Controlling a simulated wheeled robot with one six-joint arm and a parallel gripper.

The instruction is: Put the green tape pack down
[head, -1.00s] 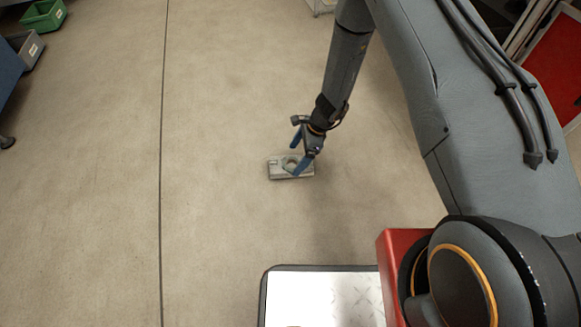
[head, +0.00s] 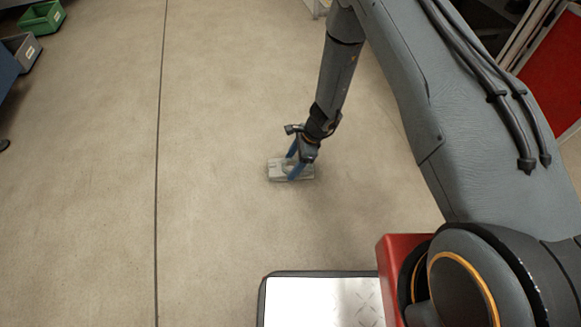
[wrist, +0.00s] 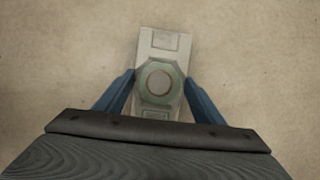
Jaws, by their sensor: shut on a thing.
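The green tape pack (wrist: 145,90) shows in the wrist view as an octagonal piece with a dull green rim and a pale round centre. It lies over a pale grey rectangular block (wrist: 165,43); I cannot tell whether the two are joined. My gripper (wrist: 159,78) has one blue finger on each side of the pack and is shut on it. In the head view, my gripper (head: 297,167) points down at the grey block (head: 277,170), which appears to be on the floor. The fingers and wrist partly hide the pack there.
The concrete floor (head: 220,120) around the block is clear. A green bin (head: 42,17) and a grey bin (head: 22,50) stand at the upper left. A red panel (head: 556,75) is at the far right.

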